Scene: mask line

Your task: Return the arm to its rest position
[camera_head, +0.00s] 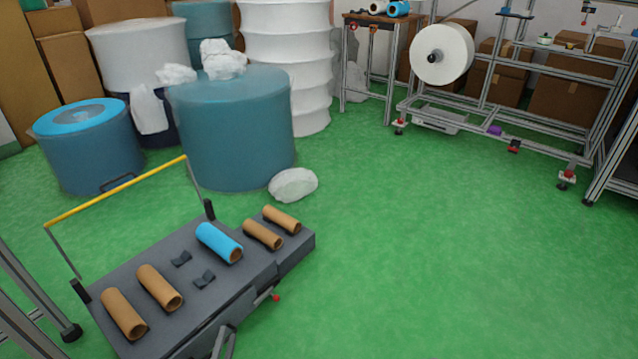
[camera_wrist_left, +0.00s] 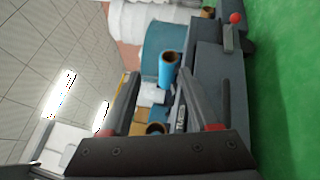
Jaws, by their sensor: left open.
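My left gripper (camera_head: 226,335) shows only in part at the bottom edge of the head view, by the near side of a dark grey cart (camera_head: 118,278). In the left wrist view its two dark fingers (camera_wrist_left: 155,100) stand apart with nothing held between them. Beyond the fingers, a blue roll (camera_wrist_left: 169,70) and the end of a brown tube (camera_wrist_left: 156,128) show on the cart. The rest of my left arm is out of the head view. My right gripper is not in view.
The cart carries a blue roll (camera_head: 219,242), several brown tubes (camera_head: 160,287) and two small dark blocks (camera_head: 204,279). It has a yellow handle bar (camera_head: 118,190). Large wrapped drums (camera_head: 236,130) stand behind, and a metal frame (camera_head: 500,95) at back right. Green floor (camera_head: 430,240) is clear at right.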

